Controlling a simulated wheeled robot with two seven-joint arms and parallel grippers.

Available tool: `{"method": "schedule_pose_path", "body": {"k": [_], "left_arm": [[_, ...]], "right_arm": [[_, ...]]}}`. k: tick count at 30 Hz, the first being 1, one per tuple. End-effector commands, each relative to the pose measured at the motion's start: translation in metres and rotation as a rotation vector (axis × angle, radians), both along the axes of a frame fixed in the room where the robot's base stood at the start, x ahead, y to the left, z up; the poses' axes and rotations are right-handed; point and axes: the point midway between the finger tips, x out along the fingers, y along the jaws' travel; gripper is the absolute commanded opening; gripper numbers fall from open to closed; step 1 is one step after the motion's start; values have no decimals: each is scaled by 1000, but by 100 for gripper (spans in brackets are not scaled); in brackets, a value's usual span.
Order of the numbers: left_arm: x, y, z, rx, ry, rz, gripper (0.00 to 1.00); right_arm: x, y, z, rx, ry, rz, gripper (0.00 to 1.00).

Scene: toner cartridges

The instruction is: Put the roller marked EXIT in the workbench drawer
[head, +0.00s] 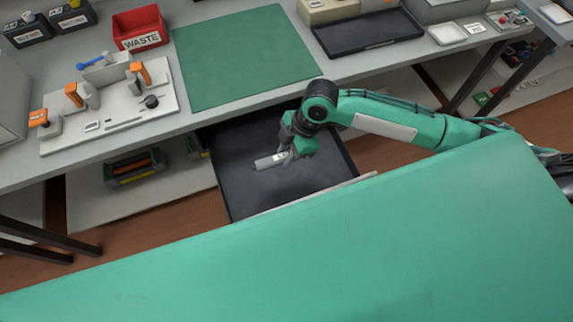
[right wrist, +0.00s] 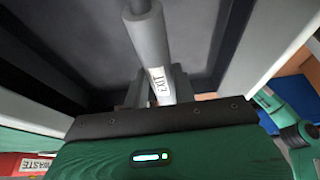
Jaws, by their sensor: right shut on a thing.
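The grey roller (head: 270,161) is in the jaws of my right gripper (head: 286,153), over the open workbench drawer (head: 300,190). In the right wrist view the roller (right wrist: 150,45) carries a white label that reads EXIT (right wrist: 158,84). My right gripper (right wrist: 152,95) is shut on the roller. The dark drawer floor (right wrist: 85,40) lies beyond the roller there. I cannot tell whether the roller touches the drawer floor. The drawer looks otherwise empty. My left gripper is not in view.
The workbench carries a green mat (head: 245,58), a red WASTE bin (head: 139,28), a light tool holder (head: 110,110) with orange-handled tools, and a black tray (head: 368,32). A lower shelf (head: 90,200) holds cartridges left of the drawer.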

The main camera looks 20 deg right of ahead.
Motion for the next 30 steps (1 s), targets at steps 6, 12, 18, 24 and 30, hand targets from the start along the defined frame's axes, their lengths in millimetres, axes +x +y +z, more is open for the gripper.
{"method": "schedule_pose_path", "body": {"k": [6, 12, 18, 24, 30], "left_arm": [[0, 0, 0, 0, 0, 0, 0], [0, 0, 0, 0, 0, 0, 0], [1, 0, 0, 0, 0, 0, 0], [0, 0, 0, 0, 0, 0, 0], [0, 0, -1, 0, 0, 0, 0]], "right_arm": [[0, 0, -36, 0, 0, -1, 2], [0, 0, -50, 0, 1, -1, 2], [0, 0, -80, 0, 1, -1, 2], [0, 0, -84, -1, -1, 1, 2], [0, 0, -87, 0, -1, 0, 2]]}}
